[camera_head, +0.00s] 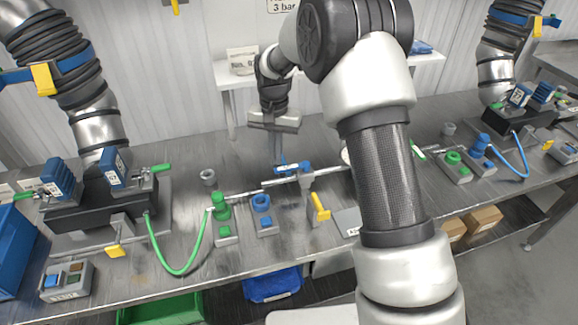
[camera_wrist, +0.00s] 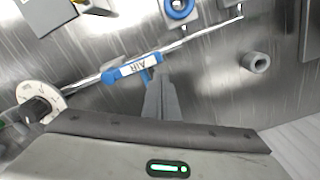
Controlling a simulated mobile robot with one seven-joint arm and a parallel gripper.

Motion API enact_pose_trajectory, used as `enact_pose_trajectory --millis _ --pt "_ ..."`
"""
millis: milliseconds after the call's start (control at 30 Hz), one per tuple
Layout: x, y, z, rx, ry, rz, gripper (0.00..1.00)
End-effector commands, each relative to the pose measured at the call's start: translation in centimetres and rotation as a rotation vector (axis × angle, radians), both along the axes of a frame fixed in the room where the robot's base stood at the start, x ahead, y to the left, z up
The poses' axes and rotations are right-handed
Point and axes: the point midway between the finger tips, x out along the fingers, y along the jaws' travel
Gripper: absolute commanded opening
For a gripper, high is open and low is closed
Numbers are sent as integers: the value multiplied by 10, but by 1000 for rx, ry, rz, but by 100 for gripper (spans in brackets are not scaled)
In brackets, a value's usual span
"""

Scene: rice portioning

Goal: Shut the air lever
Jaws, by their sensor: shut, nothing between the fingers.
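The air lever, blue with a white "AIR" label, shows in the wrist view (camera_wrist: 134,68) and lies roughly along the thin metal pipe (camera_wrist: 85,83). In the head view the blue lever (camera_head: 292,168) is small, at mid-bench on the pipe. My gripper (camera_head: 277,160) points down at the lever, its fingers shut and empty. In the wrist view the closed fingertips (camera_wrist: 159,76) are right beside the lever's label end. I cannot tell whether they touch it.
A round white dial (camera_wrist: 40,100) sits on the pipe at the left of the wrist view. A yellow handle (camera_head: 320,207) stands in front of the lever. A green hose (camera_head: 177,268) loops on the left. A grey cup (camera_head: 208,177) stands behind the pipe. My arm hides part of the bench.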

Motion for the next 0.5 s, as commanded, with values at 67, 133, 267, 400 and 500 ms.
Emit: enact_pose_trajectory --millis 67,133,267,400,500 --pt "0 0 0 0 0 0 0" --pt "0 0 0 0 0 0 0" --pt "0 0 0 0 0 0 0" --pt "-1 0 0 0 0 0 0" --pt "-4 -1 0 0 -1 0 0"
